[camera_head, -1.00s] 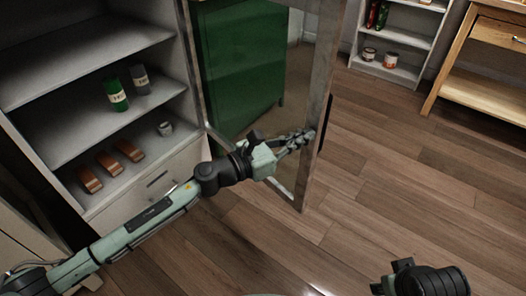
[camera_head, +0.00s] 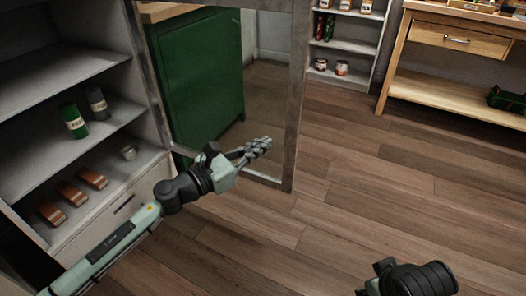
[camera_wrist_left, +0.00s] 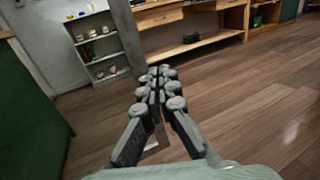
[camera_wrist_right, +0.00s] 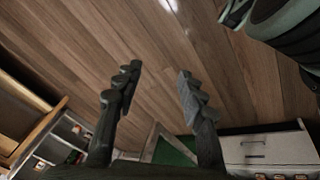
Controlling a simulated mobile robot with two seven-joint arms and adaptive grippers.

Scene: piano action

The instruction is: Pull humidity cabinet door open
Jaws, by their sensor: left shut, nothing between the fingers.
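The humidity cabinet (camera_head: 75,65) stands at the left with its shelves exposed. Its glazed door, with a grey frame (camera_head: 297,95), stands open, out from the cabinet's right side. My left gripper (camera_head: 262,146) is shut and empty in front of the glass, close to the lower part of the outer frame post on the cabinet-facing side; I cannot tell whether it touches. In the left wrist view its fingers (camera_wrist_left: 158,82) are together, with the grey post (camera_wrist_left: 127,38) behind them. The handle does not show. My right gripper (camera_wrist_right: 155,88) is open and empty over the floor.
A green cabinet (camera_head: 205,75) shows through the door glass. A white shelf unit (camera_head: 345,50) and a wooden workbench (camera_head: 450,95) stand at the back. The wooden floor (camera_head: 400,190) to the right is clear.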

